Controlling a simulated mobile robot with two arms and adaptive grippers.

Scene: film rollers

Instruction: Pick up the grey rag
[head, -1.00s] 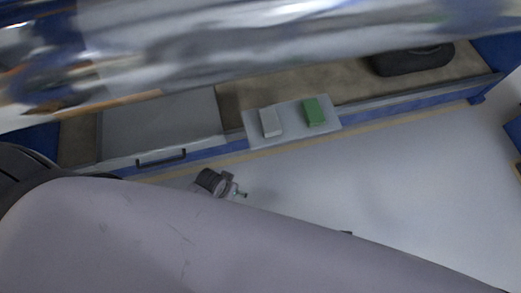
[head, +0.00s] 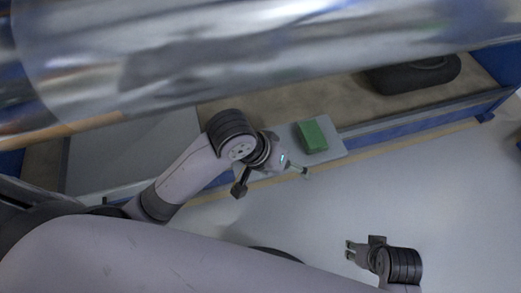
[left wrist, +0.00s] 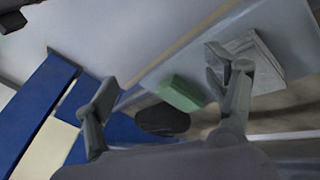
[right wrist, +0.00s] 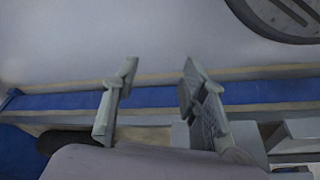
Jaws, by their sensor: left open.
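The grey rag (left wrist: 266,62) is a folded pad on a light grey tray in the left wrist view, partly behind one finger of my left gripper (left wrist: 160,82). In the head view my left wrist hides the rag. There my left gripper (head: 272,178) is over the tray's front edge, fingers spread and empty. The rag lies toward the right finger, not centred between the two fingers. My right gripper (head: 352,250) is at the lower right over the pale floor, away from the tray. Its fingers (right wrist: 155,95) are apart and empty in the right wrist view.
A black object (head: 412,74) lies on the brown bench surface. A large shiny roller (head: 260,50) crosses the top. Pale floor is open in front.

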